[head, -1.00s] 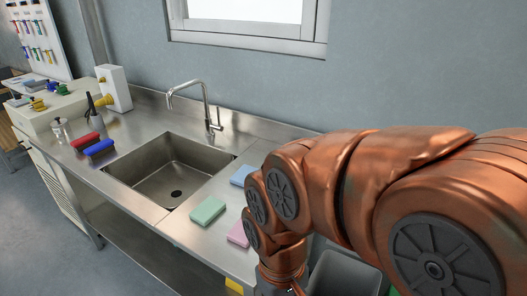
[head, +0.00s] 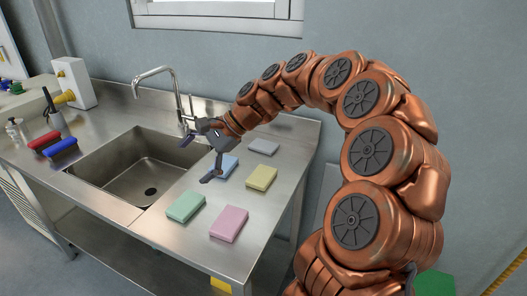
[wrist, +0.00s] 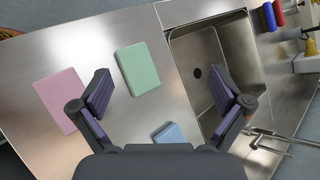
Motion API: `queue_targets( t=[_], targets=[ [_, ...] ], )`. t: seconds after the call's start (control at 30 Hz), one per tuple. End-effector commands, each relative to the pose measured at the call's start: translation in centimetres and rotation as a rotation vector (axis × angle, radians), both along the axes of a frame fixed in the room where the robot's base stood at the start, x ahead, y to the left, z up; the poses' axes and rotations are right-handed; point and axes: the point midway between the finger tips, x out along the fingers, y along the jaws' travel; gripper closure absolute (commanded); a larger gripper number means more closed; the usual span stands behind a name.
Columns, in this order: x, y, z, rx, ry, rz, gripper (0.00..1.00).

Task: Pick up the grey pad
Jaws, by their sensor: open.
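The grey pad (head: 264,146) lies flat on the steel counter (head: 258,213), at the back right near the wall in the head view. It does not show in the wrist view. My gripper (head: 197,158) is open and empty above the counter, left of the grey pad, by the sink's right edge. In the wrist view my gripper (wrist: 168,98) shows its two fingers spread wide, with bare counter and part of the green pad (wrist: 138,68) beyond them. The blue pad (head: 226,166) lies partly behind my gripper and also shows in the wrist view (wrist: 168,134).
A yellow pad (head: 261,178) lies just in front of the grey one. A pink pad (head: 229,223) lies nearer the front edge. The sink (head: 136,168) and tap (head: 176,90) are to the left. Red and blue rolls (head: 62,148) lie beyond the sink.

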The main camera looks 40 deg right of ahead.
Motion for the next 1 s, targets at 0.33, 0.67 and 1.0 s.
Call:
queue_targets(
  t=[0.33,0.67,1.0],
  targets=[
    [8.7,-18.8,-4.6,0.389,0.149,-0.605,0.0],
    [8.3,-34.1,-10.2,0.637,0.236,-1.009,0.0],
    [9.5,-35.4,-11.7,0.673,0.247,-1.064,0.0]
  ],
)
